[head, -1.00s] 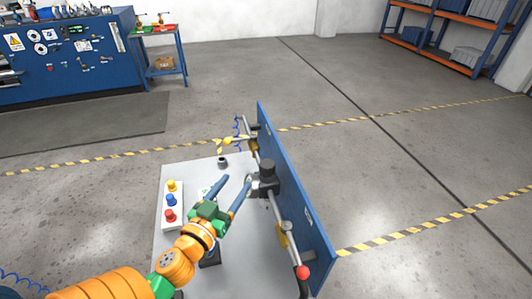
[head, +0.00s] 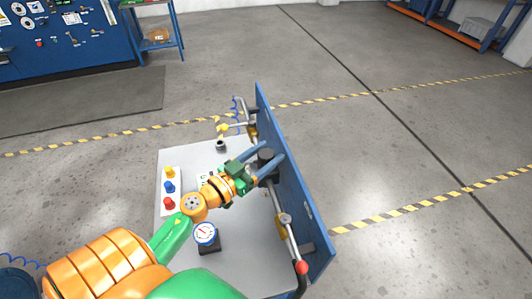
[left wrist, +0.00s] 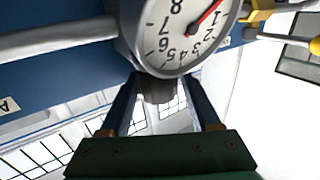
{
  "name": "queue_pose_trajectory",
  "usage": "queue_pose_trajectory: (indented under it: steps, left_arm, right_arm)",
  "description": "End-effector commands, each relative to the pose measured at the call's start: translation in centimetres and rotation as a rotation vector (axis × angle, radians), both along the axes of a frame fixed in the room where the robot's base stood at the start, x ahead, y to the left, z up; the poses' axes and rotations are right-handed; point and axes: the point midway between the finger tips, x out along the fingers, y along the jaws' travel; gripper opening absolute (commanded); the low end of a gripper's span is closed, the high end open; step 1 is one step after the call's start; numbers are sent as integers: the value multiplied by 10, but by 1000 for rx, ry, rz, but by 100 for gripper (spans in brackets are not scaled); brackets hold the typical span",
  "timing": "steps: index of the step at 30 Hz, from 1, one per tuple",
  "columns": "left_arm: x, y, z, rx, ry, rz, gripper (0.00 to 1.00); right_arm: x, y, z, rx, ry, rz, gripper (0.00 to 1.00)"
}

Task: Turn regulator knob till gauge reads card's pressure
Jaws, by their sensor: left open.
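The black regulator knob (head: 266,154) sits on the pipework of the blue panel. My left gripper (head: 272,162) is open, its blue fingers at the knob. In the left wrist view the fingers (left wrist: 162,100) stand on both sides of a dark grey stub (left wrist: 157,88) below the gauge; I cannot tell if they touch it. The round white gauge (left wrist: 180,45) there is cut off at the top, and its red needle points near the 1. A card (head: 204,178) lies on the grey table, partly hidden by my arm and unreadable. My right gripper is out of view.
The blue panel (head: 298,190) stands along the table's right side. A box with yellow, blue and red buttons (head: 169,188) is at the left. A separate small gauge (head: 206,233) stands near my left arm. A red-ended lever (head: 301,267) is at the front right.

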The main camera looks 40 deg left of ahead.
Motion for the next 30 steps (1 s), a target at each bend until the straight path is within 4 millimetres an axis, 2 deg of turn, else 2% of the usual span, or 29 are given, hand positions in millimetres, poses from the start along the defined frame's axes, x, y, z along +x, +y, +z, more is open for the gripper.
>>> queue_pose_trajectory:
  steps: [2,6,9,20,30]
  left_arm:
    - [0,0,0,0,0,0,61]
    - [0,0,0,0,0,0,23]
    - [0,0,0,0,-1,-1,0]
    - [0,0,-1,3,0,-71,0]
    - [0,1,-5,7,-1,-344,0]
  right_arm:
    - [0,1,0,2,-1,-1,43]
    - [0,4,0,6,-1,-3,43]
    - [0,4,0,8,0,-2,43]
    - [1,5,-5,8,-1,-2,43]
    - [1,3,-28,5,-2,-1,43]
